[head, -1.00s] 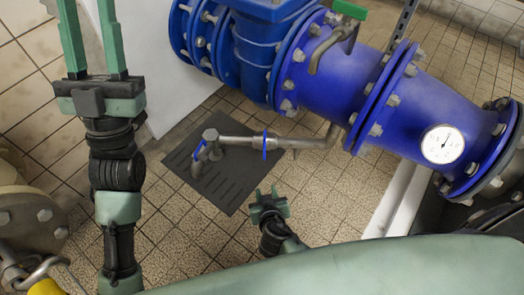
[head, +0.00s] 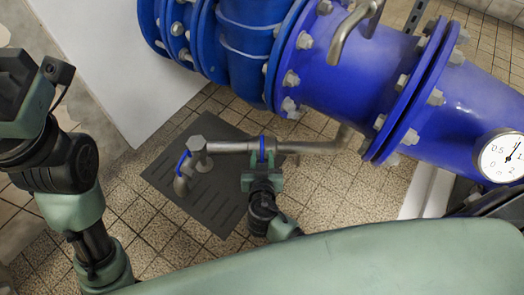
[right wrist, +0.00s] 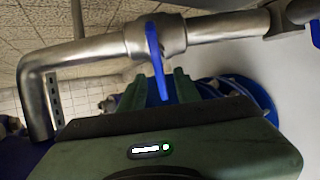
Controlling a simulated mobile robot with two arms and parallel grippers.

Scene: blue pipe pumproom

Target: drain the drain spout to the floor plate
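The drain spout (head: 226,146) is a grey metal pipe running left from the blue main pipe, ending in a downturned elbow over the dark slotted floor plate (head: 208,212). A blue lever (head: 262,147) sits on the pipe's middle valve. In the right wrist view this lever (right wrist: 155,62) hangs between the fingers of my right gripper (right wrist: 158,90), with gaps visible on both sides. My right gripper (head: 262,180) is open just below the pipe. A second blue piece shows near the elbow. My left gripper's body is at the left edge; its fingers are out of frame.
The large blue flanged pipe (head: 335,65) with many bolts and a round gauge (head: 502,157) crosses the upper right. A white plinth (head: 110,50) stands at the upper left. Tiled floor (head: 330,185) is free around the plate.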

